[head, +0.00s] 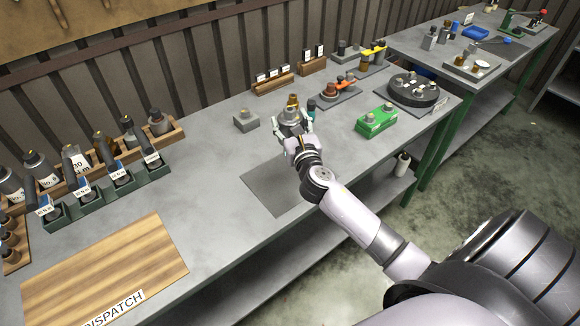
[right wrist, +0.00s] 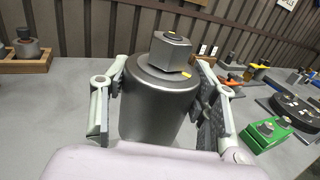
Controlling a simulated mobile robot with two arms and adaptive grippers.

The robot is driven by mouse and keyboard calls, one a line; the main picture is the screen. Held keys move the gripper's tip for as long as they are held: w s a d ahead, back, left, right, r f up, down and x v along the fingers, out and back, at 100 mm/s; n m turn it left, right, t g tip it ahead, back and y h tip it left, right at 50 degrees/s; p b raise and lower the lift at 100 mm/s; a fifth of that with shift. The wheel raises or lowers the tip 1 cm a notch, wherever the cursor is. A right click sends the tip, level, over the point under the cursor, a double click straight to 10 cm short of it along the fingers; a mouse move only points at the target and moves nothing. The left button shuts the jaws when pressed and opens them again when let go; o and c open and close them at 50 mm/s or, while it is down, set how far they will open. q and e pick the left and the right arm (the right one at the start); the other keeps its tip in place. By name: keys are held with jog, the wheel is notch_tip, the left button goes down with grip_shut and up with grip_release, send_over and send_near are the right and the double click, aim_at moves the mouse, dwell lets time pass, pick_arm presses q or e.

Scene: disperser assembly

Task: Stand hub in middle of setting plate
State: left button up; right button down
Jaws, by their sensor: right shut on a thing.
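My right gripper (head: 294,136) is over the bench, its fingers on both sides of a grey metal hub (head: 290,116). In the right wrist view the gripper (right wrist: 163,100) is shut around the hub (right wrist: 158,105), a wide, dark grey cylinder with a stepped rim and a yellow mark. A hexagonal grey piece with a dark cap shows at its top. The hub looks about upright; its lower end is hidden. A flat dark grey rectangle, apparently the setting plate (head: 272,188), lies bare on the bench in front of the gripper. My left gripper is out of view.
A grey block (head: 245,120) stands left of the gripper. A green box (head: 376,121) and a round dark fixture (head: 414,90) stand to the right. Racks of bottles (head: 110,200) and a wooden board (head: 105,272) are at the left. The bench between is clear.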

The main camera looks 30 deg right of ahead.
jog(key=shift+f+b, duration=4.1)
jog(key=shift+f, duration=3.55)
jog(key=shift+f, duration=0.15)
jog(key=c, duration=0.6)
grip_release()
